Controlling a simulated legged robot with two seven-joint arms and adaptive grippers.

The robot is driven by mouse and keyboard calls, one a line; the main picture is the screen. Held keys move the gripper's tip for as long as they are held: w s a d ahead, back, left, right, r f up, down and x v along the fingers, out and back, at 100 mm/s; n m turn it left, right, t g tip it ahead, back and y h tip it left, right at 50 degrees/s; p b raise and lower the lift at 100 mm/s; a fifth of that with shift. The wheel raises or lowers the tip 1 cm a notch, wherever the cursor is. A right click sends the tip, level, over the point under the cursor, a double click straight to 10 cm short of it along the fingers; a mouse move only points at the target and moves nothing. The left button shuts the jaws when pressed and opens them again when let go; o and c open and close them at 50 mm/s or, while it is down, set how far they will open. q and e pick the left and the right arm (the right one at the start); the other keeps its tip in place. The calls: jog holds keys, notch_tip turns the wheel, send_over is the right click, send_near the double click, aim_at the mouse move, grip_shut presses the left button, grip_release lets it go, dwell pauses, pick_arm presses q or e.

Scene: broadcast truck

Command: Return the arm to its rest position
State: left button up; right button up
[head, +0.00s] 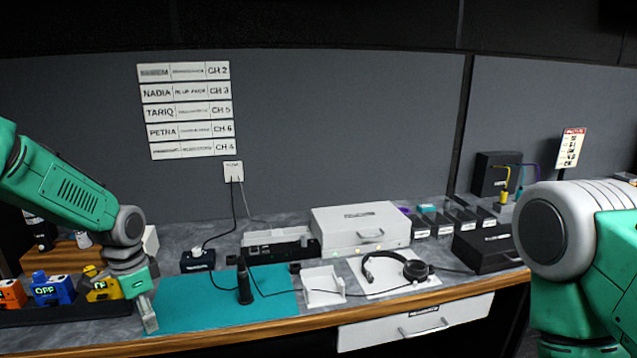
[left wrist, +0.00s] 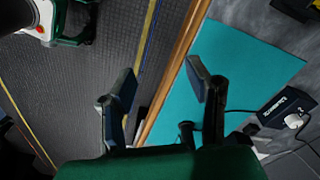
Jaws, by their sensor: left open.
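My left arm (head: 75,195) comes in from the left, and its gripper (head: 148,318) hangs over the left end of the teal mat (head: 200,312), near the counter's front edge. In the left wrist view the two fingers (left wrist: 162,86) are spread wide with nothing between them. The wooden counter edge and the teal mat (left wrist: 245,75) lie beyond them. My right arm (head: 590,235) fills the right side of the head view, and its gripper is out of view.
Orange, blue and yellow devices (head: 52,288) stand in a dark tray left of the gripper. A black upright device (head: 244,285) stands on the mat. A headset (head: 398,268), a white case (head: 360,228) and a black box (head: 488,250) are farther right.

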pick_arm(q)
jog(key=s+d+f+n+b, duration=0.2)
jog(key=s+d+f, duration=0.2)
jog(key=s+f, duration=0.5)
jog(key=s+d+f+n+b, duration=0.25)
jog(key=s+f, duration=0.45)
jog(key=f, duration=0.4)
jog(key=s+f+n+b, duration=0.2)
jog(key=s+f, duration=0.1)
jog(key=s, duration=0.7)
jog(key=s+f+n+b, duration=0.2)
jog(key=s+f, duration=0.1)
jog(key=s, duration=0.8)
jog(key=shift+d+f+t, duration=0.25)
jog(key=shift+t, duration=0.05)
jog(key=shift+s, duration=0.1)
